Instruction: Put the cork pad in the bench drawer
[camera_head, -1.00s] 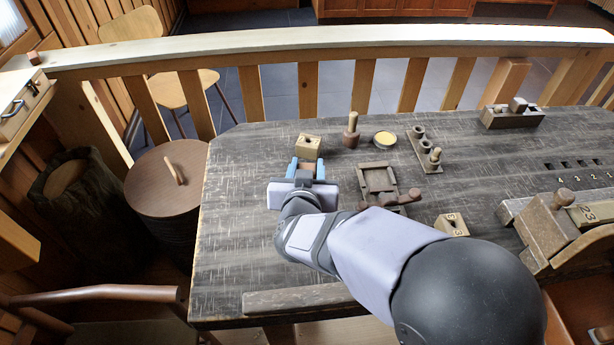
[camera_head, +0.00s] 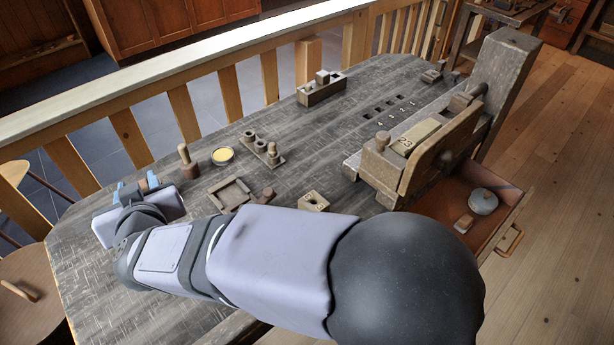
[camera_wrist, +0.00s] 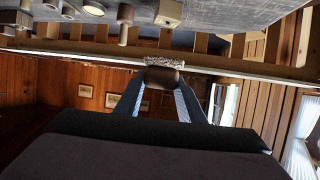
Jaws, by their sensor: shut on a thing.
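In the wrist view, the brown piece (camera_wrist: 162,76) sits between the fingertips (camera_wrist: 160,88) and has a pale speckled layer along one edge. It looks like the cork pad; the fingers hide its sides. The bench drawer (camera_head: 510,215) is pulled open under the bench's right side, far from my gripper.
Near my gripper stand a peg on a round base (camera_head: 188,162), a yellow-topped tin (camera_head: 223,156), a peg rack (camera_head: 264,150) and a square wooden frame (camera_head: 230,193). A vise-like wooden fixture (camera_head: 400,160) rises beside the drawer.

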